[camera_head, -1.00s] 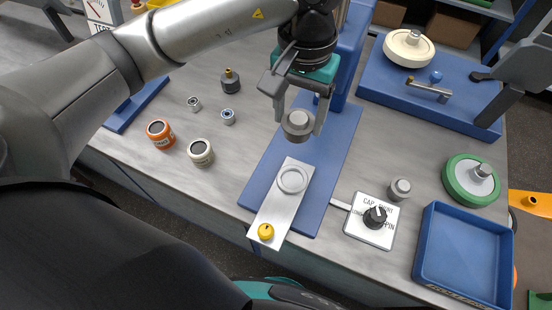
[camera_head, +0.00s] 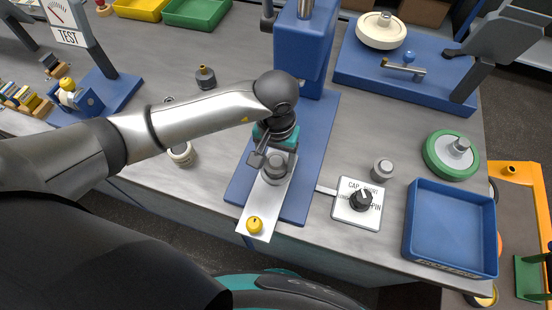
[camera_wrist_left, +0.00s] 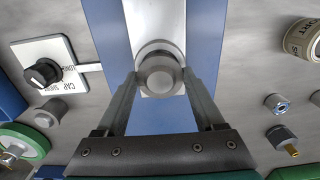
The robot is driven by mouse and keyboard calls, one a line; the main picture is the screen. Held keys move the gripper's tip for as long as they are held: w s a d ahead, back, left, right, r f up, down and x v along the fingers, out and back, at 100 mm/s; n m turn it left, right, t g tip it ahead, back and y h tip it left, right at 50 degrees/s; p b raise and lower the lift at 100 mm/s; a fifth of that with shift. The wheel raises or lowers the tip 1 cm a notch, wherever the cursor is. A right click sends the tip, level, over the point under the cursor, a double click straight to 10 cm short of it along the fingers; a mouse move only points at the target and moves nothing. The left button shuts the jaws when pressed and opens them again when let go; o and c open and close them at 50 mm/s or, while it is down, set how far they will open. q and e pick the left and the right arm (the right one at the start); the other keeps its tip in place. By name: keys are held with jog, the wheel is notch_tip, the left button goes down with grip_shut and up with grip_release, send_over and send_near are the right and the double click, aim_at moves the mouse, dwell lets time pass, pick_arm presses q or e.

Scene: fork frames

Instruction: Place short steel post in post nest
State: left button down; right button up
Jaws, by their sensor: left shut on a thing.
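A grey steel post (camera_head: 275,170) with a narrower top is held in my left gripper (camera_head: 270,166). In the left wrist view the fingers (camera_wrist_left: 162,88) are shut on both sides of the post (camera_wrist_left: 160,77). The post is directly over the post nest, a round ring (camera_wrist_left: 157,47) on a pale metal plate (camera_head: 263,199), and looks upright. The gripper and post cover most of the nest in the head view. I cannot tell whether the post's bottom touches the nest. My right gripper is not in view.
The plate lies on the blue press base (camera_head: 317,150), with the blue press column (camera_head: 303,50) behind. A yellow knob (camera_head: 254,225) is at the plate's front. A selector box (camera_head: 357,204), another steel piece (camera_head: 382,170) and an empty blue tray (camera_head: 450,228) are to the right.

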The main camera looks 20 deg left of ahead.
aim_at(276, 161)
pick_arm(q)
jog(key=shift+f, duration=0.4)
jog(key=shift+f, duration=0.1)
jog(key=shift+f, duration=0.15)
grip_release()
notch_tip(276, 161, up, 12)
jog(key=shift+r, duration=0.25)
dwell(0.3)
